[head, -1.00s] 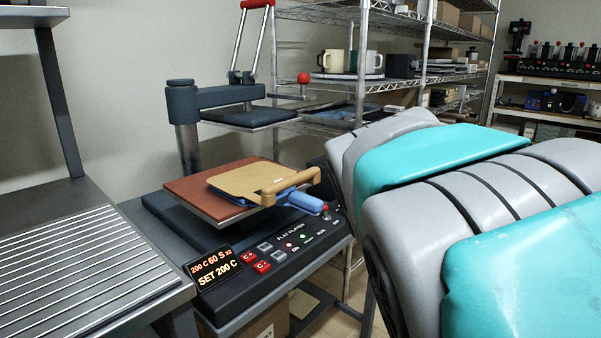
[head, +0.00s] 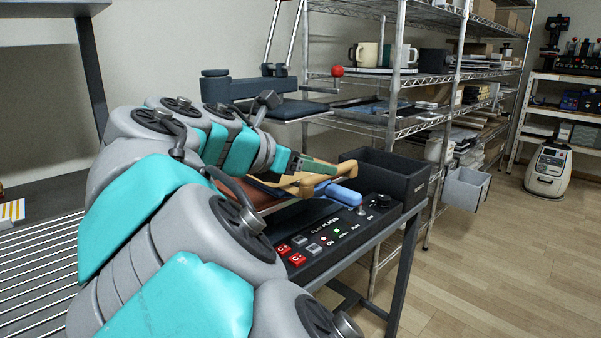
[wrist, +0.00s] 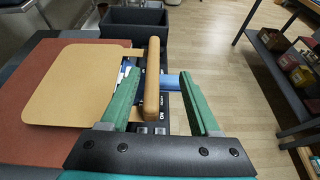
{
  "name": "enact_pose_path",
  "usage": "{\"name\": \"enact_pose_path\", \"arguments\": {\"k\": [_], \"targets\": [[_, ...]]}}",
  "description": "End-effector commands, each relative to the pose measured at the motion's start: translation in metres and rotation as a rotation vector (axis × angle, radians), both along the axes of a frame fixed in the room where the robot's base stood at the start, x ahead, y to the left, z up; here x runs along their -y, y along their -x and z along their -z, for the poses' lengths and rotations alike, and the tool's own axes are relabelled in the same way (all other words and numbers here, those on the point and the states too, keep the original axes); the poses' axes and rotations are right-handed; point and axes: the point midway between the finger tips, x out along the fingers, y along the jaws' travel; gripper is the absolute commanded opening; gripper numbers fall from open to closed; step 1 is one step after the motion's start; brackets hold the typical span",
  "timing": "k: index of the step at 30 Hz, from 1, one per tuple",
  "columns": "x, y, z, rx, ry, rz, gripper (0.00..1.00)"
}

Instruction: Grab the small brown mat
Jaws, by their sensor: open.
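The small brown mat (wrist: 75,88) is a flat tan pad with a raised bar handle (wrist: 152,82) at its right side in the wrist view. It lies on the red-brown platen (wrist: 28,100) of the press. In the head view my arm covers most of the mat, but its tan handle (head: 335,176) shows. My gripper (wrist: 160,74) is open, with green fingers on either side of the handle in the wrist view. Whether they touch it I cannot tell. In the head view my gripper (head: 308,168) is right at the handle.
A blue handle (head: 338,193) sticks out beneath the mat's handle, above the control panel (head: 335,235). A dark bin (head: 385,178) stands just behind. A wire shelf (head: 400,120) rises at the back. A slatted rack (head: 35,265) is at left.

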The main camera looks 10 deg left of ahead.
Motion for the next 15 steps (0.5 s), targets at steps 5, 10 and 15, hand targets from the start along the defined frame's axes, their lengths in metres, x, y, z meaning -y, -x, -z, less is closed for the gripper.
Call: {"name": "enact_pose_path", "arguments": {"k": [5, 10, 15], "targets": [[-0.006, -0.006, 0.004, -0.016, 0.029, -0.033, 0.62], [0.004, -0.018, 0.011, -0.017, 0.028, -0.032, 0.62], [0.012, -0.028, 0.016, -0.016, 0.026, -0.031, 0.62]]}}
